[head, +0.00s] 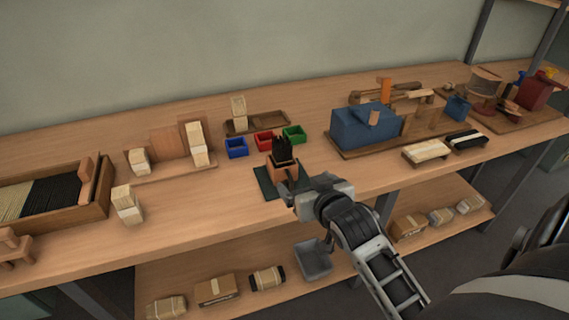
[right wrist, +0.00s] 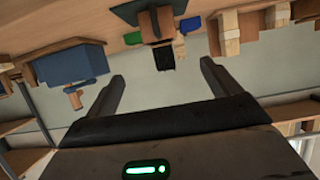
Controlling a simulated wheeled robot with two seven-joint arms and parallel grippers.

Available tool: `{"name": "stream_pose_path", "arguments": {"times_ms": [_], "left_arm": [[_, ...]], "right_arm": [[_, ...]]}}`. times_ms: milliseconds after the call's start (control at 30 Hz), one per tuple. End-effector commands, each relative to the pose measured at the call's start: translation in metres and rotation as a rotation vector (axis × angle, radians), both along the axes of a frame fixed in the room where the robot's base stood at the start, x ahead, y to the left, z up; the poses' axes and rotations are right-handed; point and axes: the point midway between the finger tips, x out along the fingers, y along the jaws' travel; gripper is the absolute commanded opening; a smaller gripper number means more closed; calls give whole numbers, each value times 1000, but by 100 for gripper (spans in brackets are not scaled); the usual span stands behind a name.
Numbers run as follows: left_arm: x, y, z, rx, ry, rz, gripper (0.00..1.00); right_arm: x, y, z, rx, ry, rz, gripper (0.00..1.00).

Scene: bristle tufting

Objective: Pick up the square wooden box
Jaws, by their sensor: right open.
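A square wooden box (head: 285,172), orange-brown with black bristles standing up out of it, sits on a dark green mat (head: 265,181) near the table's front edge. The right wrist view shows the box (right wrist: 154,25) upside down, beyond the fingertips, with its black bristles (right wrist: 163,52) between the finger lines. My right gripper (head: 287,184) is at the near side of the box and partly covers it in the head view. Its two fingers (right wrist: 160,75) are apart with nothing between them. My left gripper is not in view.
Blue (head: 236,148), red (head: 264,141) and green (head: 294,134) bins stand just behind the box. A blue block (head: 358,128) on a board is to the right. Wooden blocks (head: 127,204) and a bristle tray (head: 100,190) are left. A lower shelf holds packages.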

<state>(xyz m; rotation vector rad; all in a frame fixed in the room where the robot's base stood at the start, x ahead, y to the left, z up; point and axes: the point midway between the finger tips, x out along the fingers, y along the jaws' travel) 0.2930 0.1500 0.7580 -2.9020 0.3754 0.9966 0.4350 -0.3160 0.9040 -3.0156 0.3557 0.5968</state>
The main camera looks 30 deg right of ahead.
Motion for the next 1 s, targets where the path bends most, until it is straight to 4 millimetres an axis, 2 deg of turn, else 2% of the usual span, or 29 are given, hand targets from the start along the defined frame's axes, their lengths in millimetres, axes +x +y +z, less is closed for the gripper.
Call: {"name": "stream_pose_path", "arguments": {"times_ms": [300, 400, 667, 1000], "left_arm": [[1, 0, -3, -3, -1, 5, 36], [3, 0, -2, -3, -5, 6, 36], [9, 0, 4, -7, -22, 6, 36], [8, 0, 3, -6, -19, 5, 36]], "right_arm": [[60, -16, -26, -1, -1, -3, 89], [75, -19, -33, -1, 0, -3, 89], [92, -23, -40, -1, 1, -1, 89], [131, -30, -58, -1, 0, -1, 89]]}}
